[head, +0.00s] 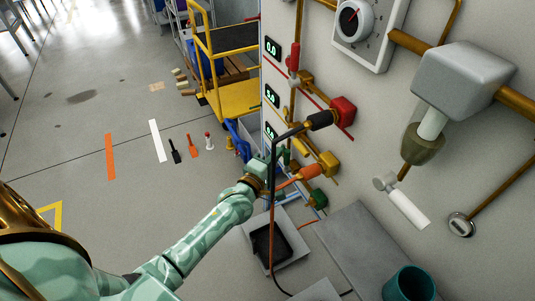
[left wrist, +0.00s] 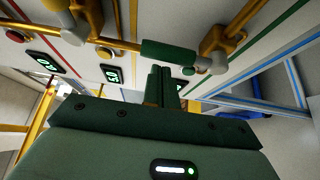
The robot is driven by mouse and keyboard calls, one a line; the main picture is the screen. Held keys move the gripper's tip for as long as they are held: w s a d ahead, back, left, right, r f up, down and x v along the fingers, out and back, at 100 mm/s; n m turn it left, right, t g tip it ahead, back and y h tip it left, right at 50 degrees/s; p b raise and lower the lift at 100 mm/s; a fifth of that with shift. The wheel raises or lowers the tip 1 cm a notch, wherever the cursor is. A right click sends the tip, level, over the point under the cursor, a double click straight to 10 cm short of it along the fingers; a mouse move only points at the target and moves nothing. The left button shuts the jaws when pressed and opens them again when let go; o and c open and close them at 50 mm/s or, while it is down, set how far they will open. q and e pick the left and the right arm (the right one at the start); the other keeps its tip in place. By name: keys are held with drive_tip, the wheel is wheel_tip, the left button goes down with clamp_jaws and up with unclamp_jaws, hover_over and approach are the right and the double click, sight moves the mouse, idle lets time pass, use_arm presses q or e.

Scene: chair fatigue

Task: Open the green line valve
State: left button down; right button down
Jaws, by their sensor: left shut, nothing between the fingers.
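The green valve handle (left wrist: 168,51) is a green grip lying crosswise on a brass-coloured fitting in the left wrist view. In the head view a small green part beside my gripper (head: 286,157) looks like the same handle, partly hidden. My left gripper (left wrist: 164,88) is shut and empty, its fingertips right at the handle's near side. I cannot tell whether they touch it. In the head view my left gripper (head: 273,163) is at the wall panel's lower left edge. A green block (head: 317,198) sits lower on the panel. My right gripper is not in view.
A red handle (head: 293,58), red block (head: 344,110) and yellow block (head: 328,163) are on the panel. Black-gripped (head: 321,120) and orange-gripped (head: 308,173) bent bars are close to my left gripper. A yellow cart (head: 232,100) stands behind.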

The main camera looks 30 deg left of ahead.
sight(289, 160)
use_arm(q)
drive_tip(key=shift+d, duration=0.25)
